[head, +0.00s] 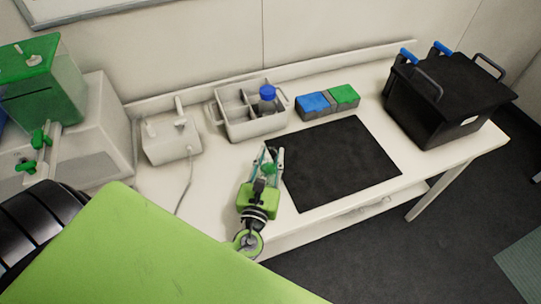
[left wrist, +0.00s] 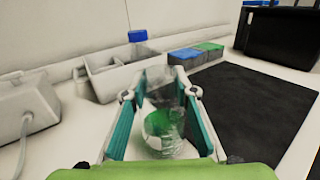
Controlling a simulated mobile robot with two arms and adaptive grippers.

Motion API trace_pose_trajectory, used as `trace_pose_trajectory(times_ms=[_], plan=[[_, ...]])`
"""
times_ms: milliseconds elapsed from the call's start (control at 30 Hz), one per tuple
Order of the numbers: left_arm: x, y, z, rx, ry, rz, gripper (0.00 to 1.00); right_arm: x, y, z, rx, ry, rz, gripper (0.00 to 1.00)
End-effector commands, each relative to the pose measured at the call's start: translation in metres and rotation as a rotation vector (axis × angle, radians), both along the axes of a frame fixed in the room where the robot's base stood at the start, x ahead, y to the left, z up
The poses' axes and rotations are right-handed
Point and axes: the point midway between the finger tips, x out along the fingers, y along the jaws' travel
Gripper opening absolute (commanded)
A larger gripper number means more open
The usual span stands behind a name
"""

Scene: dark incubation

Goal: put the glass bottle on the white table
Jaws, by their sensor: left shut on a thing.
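My left gripper (head: 268,158) is over the white table (head: 215,170), just left of the black mat. It is shut on a clear glass bottle (left wrist: 163,122), which shows between the fingers in the left wrist view. Green shows through the glass. In the head view the bottle is mostly hidden by the fingers, and I cannot tell whether its base touches the table. Another bottle with a blue cap (head: 267,92) stands in a compartment of the white caddy (head: 248,131). My right gripper is not in view.
A black mat (head: 340,165) covers the table's middle. Blue and green racks (head: 328,103) stand behind it, a black box (head: 445,105) at the right end. A white corded device (head: 170,143) is left of the caddy. Bare table lies between the device and mat.

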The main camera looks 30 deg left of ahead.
Motion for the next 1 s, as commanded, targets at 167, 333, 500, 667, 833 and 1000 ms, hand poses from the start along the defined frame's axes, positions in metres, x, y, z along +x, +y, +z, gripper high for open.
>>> trace_pose_trajectory(times_ms=[167,333,500,667,833,1000], plan=[[0.000,0.000,-0.003,0.001,-0.002,0.000,0.00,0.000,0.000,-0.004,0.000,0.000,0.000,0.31],[0.000,0.000,-0.002,0.000,0.001,0.000,0.44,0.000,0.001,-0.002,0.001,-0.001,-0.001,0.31],[0.000,0.000,-0.002,0.000,0.001,0.000,0.44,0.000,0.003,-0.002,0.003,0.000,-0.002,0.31],[-0.003,-0.001,-0.001,-0.001,0.002,-0.001,0.44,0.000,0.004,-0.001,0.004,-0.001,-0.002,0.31],[-0.030,-0.009,-0.004,-0.001,0.005,-0.002,0.44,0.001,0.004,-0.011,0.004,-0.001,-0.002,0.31],[-0.067,-0.020,-0.005,-0.001,0.004,-0.001,0.44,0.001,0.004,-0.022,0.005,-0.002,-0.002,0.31]])
